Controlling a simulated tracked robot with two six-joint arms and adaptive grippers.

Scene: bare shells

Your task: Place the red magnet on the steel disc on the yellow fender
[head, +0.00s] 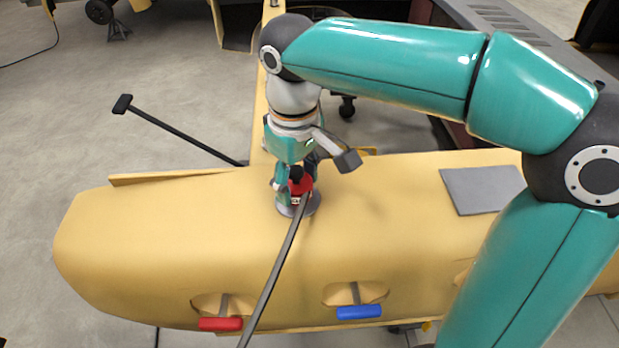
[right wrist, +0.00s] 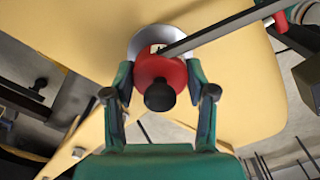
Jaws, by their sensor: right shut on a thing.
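The red magnet (head: 304,186), a round red body with a black knob, is between the fingers of my right gripper (head: 292,184). The right wrist view shows the red magnet (right wrist: 150,70) with the fingers of the right gripper (right wrist: 160,92) on both sides, shut on it. The grey steel disc (head: 314,205) lies on the yellow fender (head: 150,235), partly hidden beneath the magnet. The disc's rim also shows behind the magnet in the right wrist view (right wrist: 143,42). I cannot tell whether magnet and disc touch. My left gripper is not in view.
A grey bar (head: 270,285) crosses the fender from beside the magnet to the front. A red handle (head: 220,324) and a blue handle (head: 359,312) sit along the front edge. A grey square pad (head: 482,190) lies at the right. A black T-shaped bar (head: 180,133) stands behind.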

